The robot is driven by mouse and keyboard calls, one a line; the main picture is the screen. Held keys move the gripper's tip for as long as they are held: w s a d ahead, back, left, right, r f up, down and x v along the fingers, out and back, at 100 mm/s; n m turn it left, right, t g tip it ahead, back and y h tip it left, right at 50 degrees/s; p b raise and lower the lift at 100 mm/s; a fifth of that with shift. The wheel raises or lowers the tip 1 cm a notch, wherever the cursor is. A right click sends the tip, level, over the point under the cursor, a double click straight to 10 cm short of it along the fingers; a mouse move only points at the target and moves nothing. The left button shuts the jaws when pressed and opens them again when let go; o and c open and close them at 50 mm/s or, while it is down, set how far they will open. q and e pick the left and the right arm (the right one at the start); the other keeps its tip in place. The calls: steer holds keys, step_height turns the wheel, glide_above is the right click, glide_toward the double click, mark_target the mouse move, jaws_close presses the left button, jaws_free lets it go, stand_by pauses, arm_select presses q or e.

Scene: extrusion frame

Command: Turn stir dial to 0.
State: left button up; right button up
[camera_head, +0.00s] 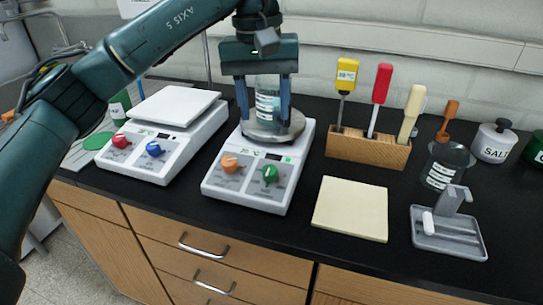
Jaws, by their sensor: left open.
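A white hotplate stirrer (250,194) stands on the black bench in the middle. Its sloped front has an orange dial (231,163) on the left and a green dial (270,173) on the right, with a small dark display above them. The labels are too small to tell which one is the stir dial. A clear glass vessel (268,102) with a white label stands on its round metal plate (274,130). My left gripper (264,110) points down over the plate, open, with one finger on each side of the vessel. The dials are in front of it and below it.
Left of it, a similar white device (170,135) has a square top, a red dial (121,141) and a blue dial (154,149). At right are a wooden tool rack (368,150), a beige pad (350,209), a grey tray (448,235), a jar (446,166) and a salt pot (494,143).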

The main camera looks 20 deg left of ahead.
mark_target(269, 169)
arm_select(q)
steer(key=f, duration=0.8)
steer(key=f+p, duration=0.1)
steer(key=f, duration=0.3)
steer(key=shift+d, duration=0.35)
steer(key=shift+f, duration=0.45)
arm_select(e)
steer(key=shift+s+d+h, duration=0.15)
steer(key=shift+d+h, duration=0.15)
steer(key=shift+d, duration=0.05)
arm_select(q)
steer(key=c, duration=1)
arm_select(e)
steer(key=shift+f, duration=0.1)
